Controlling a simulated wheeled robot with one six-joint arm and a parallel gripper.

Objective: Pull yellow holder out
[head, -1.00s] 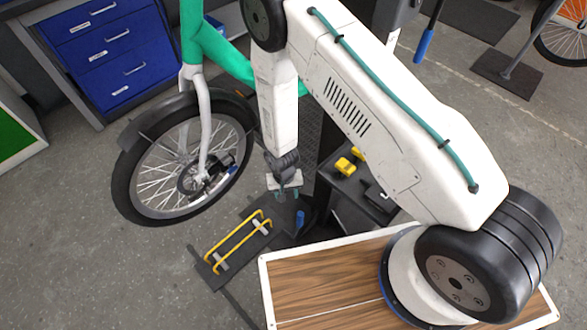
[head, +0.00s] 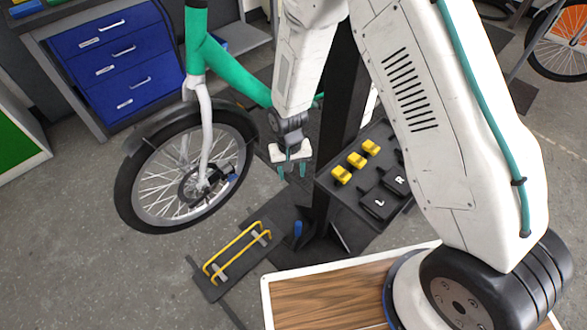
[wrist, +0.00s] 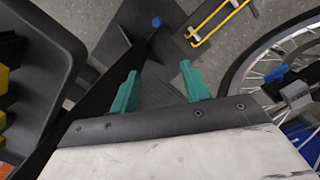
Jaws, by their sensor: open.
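A yellow tubular holder (head: 237,250) with two grey crosspieces lies on a dark plate on the floor, below the bike's front wheel. Part of it shows at the top of the wrist view (wrist: 222,22). My gripper (head: 291,171) is open and empty, its two teal fingers pointing down. It hangs beside the dark post, above and to the right of the holder, and touches neither the holder nor the wheel. In the wrist view my fingers (wrist: 158,74) stand apart with only the dark base and floor beyond them.
A dark post (head: 334,110) rises right of my gripper, with a blue knob (head: 298,229) near its base. A black tray (head: 350,202) holds yellow pieces (head: 357,160) and black blocks marked L and R. The bike wheel (head: 185,175) stands left. Floor left of the holder is clear.

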